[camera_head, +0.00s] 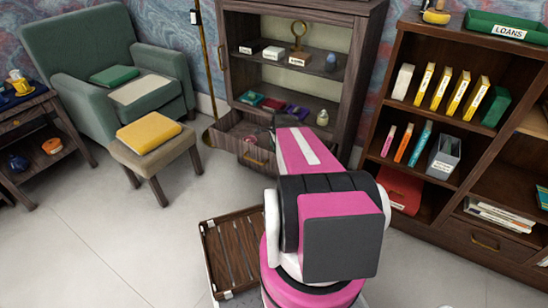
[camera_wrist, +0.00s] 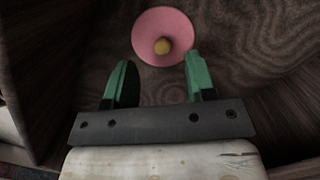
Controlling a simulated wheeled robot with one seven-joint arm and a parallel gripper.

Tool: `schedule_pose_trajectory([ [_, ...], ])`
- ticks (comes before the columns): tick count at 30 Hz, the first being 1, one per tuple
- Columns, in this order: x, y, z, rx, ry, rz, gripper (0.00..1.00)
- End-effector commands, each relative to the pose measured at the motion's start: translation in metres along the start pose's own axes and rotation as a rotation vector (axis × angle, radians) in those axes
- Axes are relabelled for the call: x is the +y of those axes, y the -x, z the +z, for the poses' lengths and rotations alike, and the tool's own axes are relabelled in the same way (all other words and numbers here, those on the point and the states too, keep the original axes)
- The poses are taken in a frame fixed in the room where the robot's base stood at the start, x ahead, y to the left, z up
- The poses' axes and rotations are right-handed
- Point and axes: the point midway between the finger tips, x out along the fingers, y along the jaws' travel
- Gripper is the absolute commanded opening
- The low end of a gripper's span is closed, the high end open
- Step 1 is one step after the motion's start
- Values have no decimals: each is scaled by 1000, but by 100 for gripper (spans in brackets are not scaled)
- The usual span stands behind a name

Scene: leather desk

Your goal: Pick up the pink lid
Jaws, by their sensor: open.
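The pink lid (camera_wrist: 178,28) shows in the wrist view as a round pink disc with a yellowish knob (camera_wrist: 162,46) at its middle. It lies on a dark wood-grained surface inside what looks like a drawer. My gripper (camera_wrist: 157,72) is open, with its two green fingers apart and nothing between them. The lid appears just beyond the fingertips, and I cannot tell the exact gap. In the head view my pink arm (camera_head: 310,150) reaches toward the open drawer (camera_head: 228,130) of the dark cabinet and hides part of it.
Wooden drawer walls (camera_wrist: 45,60) rise close on the left in the wrist view. The cabinet shelf above the drawer holds several small coloured items (camera_head: 272,104). A wooden slatted tray (camera_head: 232,252) is beside my base. A stool (camera_head: 155,155) with a yellow book stands left on open floor.

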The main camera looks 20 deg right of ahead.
Motion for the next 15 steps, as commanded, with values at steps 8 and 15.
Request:
schedule_pose_trajectory([
  [8, -3, -38, -3, 1, 0, 1, 50],
  [15, -2, -41, -3, 1, 0, 0, 50],
])
